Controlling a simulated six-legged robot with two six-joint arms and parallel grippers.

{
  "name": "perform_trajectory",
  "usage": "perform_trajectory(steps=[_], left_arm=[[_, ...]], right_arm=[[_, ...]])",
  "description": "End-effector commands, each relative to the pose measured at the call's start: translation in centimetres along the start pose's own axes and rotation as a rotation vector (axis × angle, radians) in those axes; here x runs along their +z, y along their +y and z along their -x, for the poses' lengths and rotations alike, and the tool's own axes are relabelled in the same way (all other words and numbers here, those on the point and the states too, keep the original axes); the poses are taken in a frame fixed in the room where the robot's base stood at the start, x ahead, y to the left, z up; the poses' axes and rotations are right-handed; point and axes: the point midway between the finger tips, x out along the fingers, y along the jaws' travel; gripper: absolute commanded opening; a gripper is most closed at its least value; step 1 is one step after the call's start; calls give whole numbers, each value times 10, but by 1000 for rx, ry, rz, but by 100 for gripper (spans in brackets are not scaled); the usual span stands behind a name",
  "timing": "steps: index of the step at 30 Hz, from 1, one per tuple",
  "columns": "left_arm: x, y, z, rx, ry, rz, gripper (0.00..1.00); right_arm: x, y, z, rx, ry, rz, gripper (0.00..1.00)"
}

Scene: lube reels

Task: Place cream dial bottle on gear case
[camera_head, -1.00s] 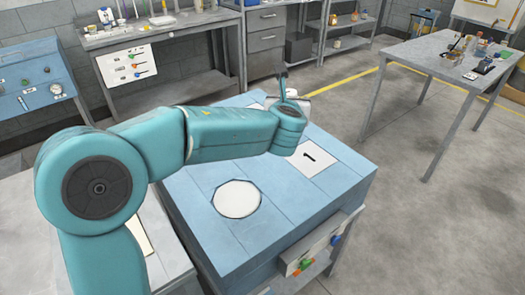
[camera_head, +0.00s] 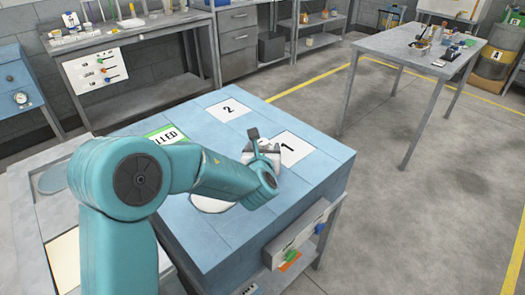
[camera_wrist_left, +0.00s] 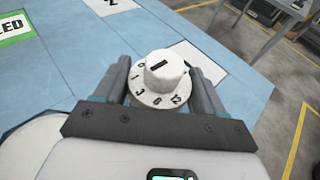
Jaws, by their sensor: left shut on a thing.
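My left gripper (camera_wrist_left: 163,82) is shut on the cream dial bottle (camera_wrist_left: 164,72). In the left wrist view the bottle shows a round dial with black numbers and a raised knob, between the two dark fingers. In the head view my arm hides most of the gripper and bottle above the blue top (camera_head: 250,225). I cannot tell for sure which thing is the gear case. A white round disc (camera_head: 208,204) on the blue top is partly hidden by my arm, and it also shows in the left wrist view (camera_wrist_left: 30,148). My right gripper is not in view.
White panels marked 1 (camera_head: 290,148) and 2 (camera_head: 228,109) lie on the blue top, with a green-edged label (camera_head: 165,134) at left. A grey table (camera_head: 400,50) with small items stands at back right. A workbench (camera_head: 120,40) stands behind.

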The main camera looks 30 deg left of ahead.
Motion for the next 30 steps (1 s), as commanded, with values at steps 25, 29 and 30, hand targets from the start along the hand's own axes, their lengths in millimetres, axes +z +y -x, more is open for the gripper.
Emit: perform_trajectory(steps=[25,29,30], left_arm=[[1,-1,28,-3,-1,0,95],[1,-1,60,-4,-1,1,95],[1,-1,69,-3,-2,1,95]], right_arm=[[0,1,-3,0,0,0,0],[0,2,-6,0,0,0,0],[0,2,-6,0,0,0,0]])
